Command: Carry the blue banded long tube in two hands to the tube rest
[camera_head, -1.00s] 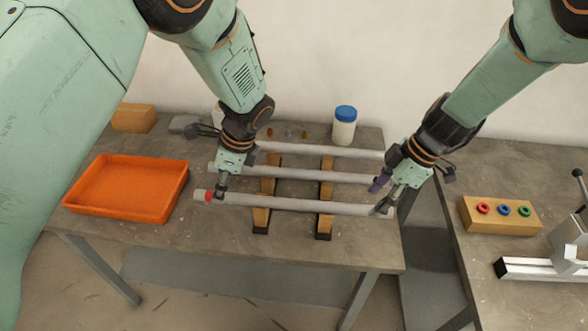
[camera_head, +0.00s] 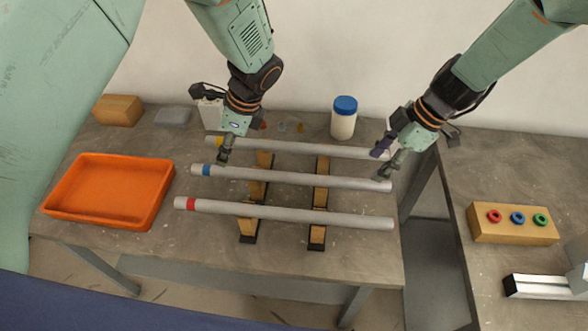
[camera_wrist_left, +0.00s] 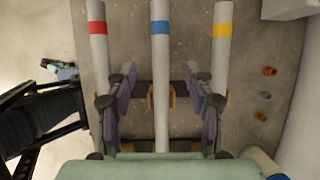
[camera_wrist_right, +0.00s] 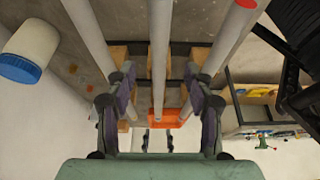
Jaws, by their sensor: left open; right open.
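The blue banded long tube (camera_head: 290,179) lies between a red banded tube (camera_head: 290,215) and a yellow banded tube (camera_head: 300,149), across two wooden supports (camera_head: 320,195). I cannot tell which thing is the tube rest. My left gripper (camera_head: 225,157) is open above the blue banded tube, just right of its blue band. In the left wrist view this tube (camera_wrist_left: 160,70) runs between the open fingers (camera_wrist_left: 160,108). My right gripper (camera_head: 386,170) is open at the tube's right end. In the right wrist view the middle tube (camera_wrist_right: 159,60) runs between its fingers (camera_wrist_right: 158,108).
An orange tray (camera_head: 160,205) stands left on the table. A blue-lidded white jar (camera_head: 344,118) and small coloured pieces are behind the tubes. A second table at right, across a gap, carries a wooden block with coloured rings (camera_head: 513,230) and a metal rail (camera_head: 540,287).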

